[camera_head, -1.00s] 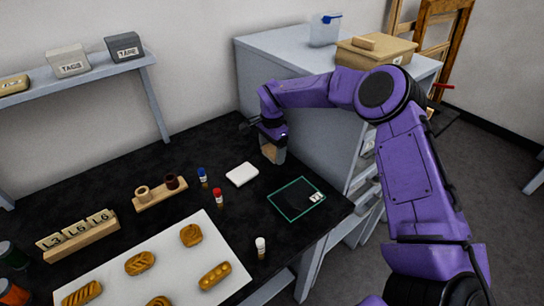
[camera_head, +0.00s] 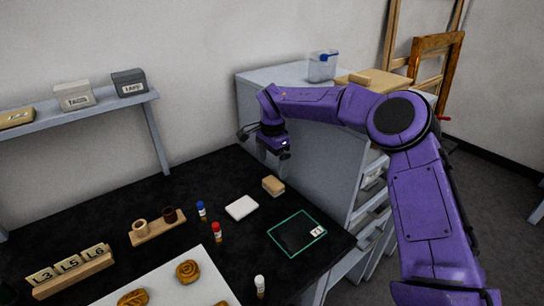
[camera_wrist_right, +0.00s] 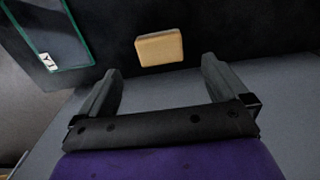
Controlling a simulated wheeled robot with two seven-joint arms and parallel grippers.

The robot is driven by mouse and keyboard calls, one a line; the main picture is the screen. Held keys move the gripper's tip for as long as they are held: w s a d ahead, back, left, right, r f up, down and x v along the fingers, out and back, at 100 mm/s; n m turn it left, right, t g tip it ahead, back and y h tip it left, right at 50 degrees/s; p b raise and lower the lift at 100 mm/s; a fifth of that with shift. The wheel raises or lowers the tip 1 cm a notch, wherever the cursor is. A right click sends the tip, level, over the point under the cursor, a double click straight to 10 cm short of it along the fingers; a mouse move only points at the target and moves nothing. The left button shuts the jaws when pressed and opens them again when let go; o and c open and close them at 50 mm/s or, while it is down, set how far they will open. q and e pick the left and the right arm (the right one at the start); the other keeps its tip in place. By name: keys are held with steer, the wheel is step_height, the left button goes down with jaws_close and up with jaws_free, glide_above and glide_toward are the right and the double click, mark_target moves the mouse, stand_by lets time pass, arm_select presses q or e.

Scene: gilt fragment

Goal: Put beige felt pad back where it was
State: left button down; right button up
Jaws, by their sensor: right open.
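A small tan block with a beige top, which looks like the beige felt pad (camera_head: 273,186), lies on the black table near its back right edge. It also shows in the right wrist view (camera_wrist_right: 159,48), beyond the fingertips and roughly centred between them. My right gripper (camera_head: 268,148) is open and empty above and behind the pad, apart from it. In the right wrist view its two fingers (camera_wrist_right: 161,68) are spread wide with nothing between them. My left gripper is not in view.
A white pad (camera_head: 242,207) and a teal-outlined dark panel (camera_head: 297,234) lie nearby. Small bottles (camera_head: 216,231) and a pipe stand (camera_head: 158,229) are farther left. A grey cabinet (camera_head: 262,83) carrying a tan box (camera_head: 392,84) stands behind the table.

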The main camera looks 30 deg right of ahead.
steer(key=shift+r, duration=2)
